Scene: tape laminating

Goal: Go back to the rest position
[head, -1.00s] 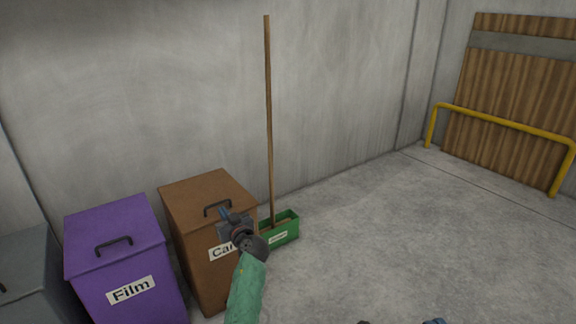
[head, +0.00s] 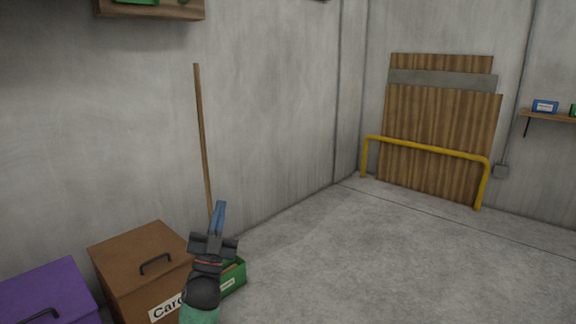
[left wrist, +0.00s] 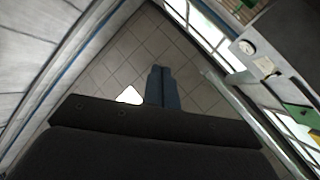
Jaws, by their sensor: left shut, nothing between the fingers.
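My left gripper (head: 219,218) shows in the head view at the lower left of centre, its blue fingers together and pointing up. It is shut and empty. In the picture it overlaps the green box and the foot of the broom-like pole; I see no grasp on either. In the left wrist view the gripper's blue fingers (left wrist: 162,88) lie side by side over a tiled surface. My right gripper does not show in either current view.
A brown bin (head: 135,247) and a purple bin (head: 45,290) stand at the lower left. A green box (head: 235,283) and a wooden pole (head: 203,140) are by the wall. A yellow rail (head: 425,148) fronts wooden boards (head: 440,115). The floor at right is clear.

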